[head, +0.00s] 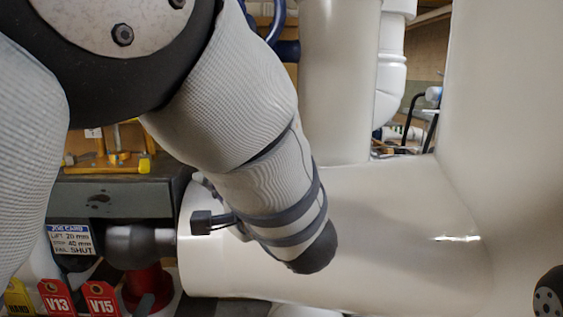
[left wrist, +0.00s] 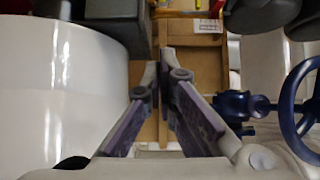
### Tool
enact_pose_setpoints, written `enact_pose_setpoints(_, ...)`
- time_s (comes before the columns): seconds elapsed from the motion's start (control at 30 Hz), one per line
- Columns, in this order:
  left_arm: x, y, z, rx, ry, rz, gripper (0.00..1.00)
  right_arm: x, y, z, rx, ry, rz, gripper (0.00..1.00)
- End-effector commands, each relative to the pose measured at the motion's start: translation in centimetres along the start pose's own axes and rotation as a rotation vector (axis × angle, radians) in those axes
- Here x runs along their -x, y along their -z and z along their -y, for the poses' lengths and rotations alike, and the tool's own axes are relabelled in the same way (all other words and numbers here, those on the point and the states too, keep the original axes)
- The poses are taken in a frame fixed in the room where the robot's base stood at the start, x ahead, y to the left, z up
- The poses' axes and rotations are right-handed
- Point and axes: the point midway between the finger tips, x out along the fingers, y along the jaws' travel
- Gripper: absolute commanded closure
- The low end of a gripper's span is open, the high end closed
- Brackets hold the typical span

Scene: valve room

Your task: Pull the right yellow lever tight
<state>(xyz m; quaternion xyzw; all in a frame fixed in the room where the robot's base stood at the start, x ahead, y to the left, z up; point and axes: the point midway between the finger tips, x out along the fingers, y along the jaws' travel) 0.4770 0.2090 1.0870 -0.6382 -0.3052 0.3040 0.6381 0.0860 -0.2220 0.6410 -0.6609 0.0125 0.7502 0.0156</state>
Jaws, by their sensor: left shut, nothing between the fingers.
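A yellow metal fitting (head: 115,155) with upright bars and a long yellow base stands on the grey bench at the left of the head view. My arm partly covers it, and I cannot tell which part of it is the right lever. In the left wrist view my left gripper (left wrist: 160,66) is shut, with its purple-padded fingers meeting at the tips and nothing between them. Its fingers point toward brown wooden boards, and no yellow lever is clearly seen at the tips. My right gripper is not in view.
Large white pipes (head: 400,230) fill the middle and right. A job card (head: 71,239) and red tags V13 (head: 55,298) and V15 (head: 101,299) are at the lower left. A blue handwheel (left wrist: 288,110) stands right of my left gripper, a white cylinder (left wrist: 60,90) left.

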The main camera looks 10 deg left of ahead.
Motion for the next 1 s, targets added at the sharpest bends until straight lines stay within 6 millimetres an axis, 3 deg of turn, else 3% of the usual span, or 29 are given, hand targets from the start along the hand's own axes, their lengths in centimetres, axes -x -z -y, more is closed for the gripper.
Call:
enact_pose_setpoints(0.17, -1.1, 0.0, -0.1, 0.000, -0.001, 0.001, 1.00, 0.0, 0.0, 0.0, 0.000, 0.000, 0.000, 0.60)
enact_pose_setpoints(0.6, -10.5, 0.1, -0.5, -0.003, -0.005, 0.001, 1.00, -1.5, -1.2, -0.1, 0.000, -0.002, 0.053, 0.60)
enact_pose_setpoints(0.8, -10.8, -3.3, 0.5, 0.005, 0.005, 0.001, 1.00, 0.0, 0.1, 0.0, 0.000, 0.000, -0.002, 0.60)
enact_pose_setpoints(1.0, -11.0, -4.0, 0.1, 0.003, 0.001, 0.000, 1.00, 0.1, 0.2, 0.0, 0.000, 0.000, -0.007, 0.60)
